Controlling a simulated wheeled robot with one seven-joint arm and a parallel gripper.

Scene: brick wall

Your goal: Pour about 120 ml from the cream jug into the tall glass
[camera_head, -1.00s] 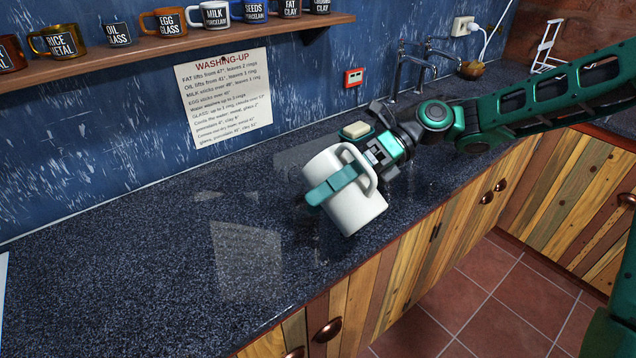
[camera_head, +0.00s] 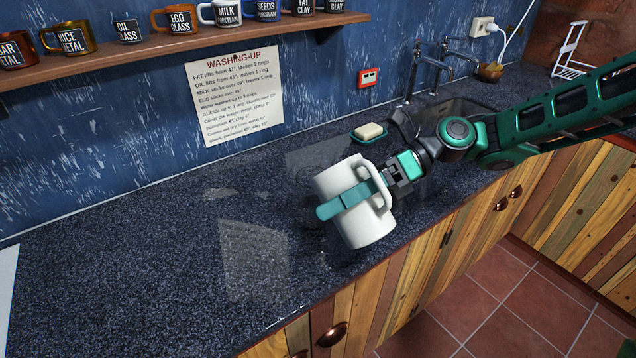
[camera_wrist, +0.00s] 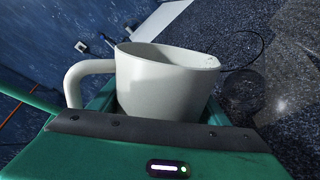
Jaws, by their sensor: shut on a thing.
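The cream jug (camera_head: 365,229) is a whitish, wide cup with a loop handle on its right side in the head view. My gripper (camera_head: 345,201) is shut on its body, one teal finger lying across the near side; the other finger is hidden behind. The jug is held above the dark counter, looking slightly tilted. In the wrist view the jug (camera_wrist: 165,85) stands between the jaws of my gripper (camera_wrist: 160,112), handle to the left; its contents cannot be seen. A faint, clear round outline (camera_wrist: 240,84) beside it may be the tall glass. I cannot make out the glass in the head view.
The speckled counter (camera_head: 130,270) is largely clear to the left. A soap dish (camera_head: 369,133) sits behind my gripper, near the taps (camera_head: 432,68) and sink. A shelf (camera_head: 180,46) of labelled mugs and a washing-up notice (camera_head: 235,98) are on the blue wall.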

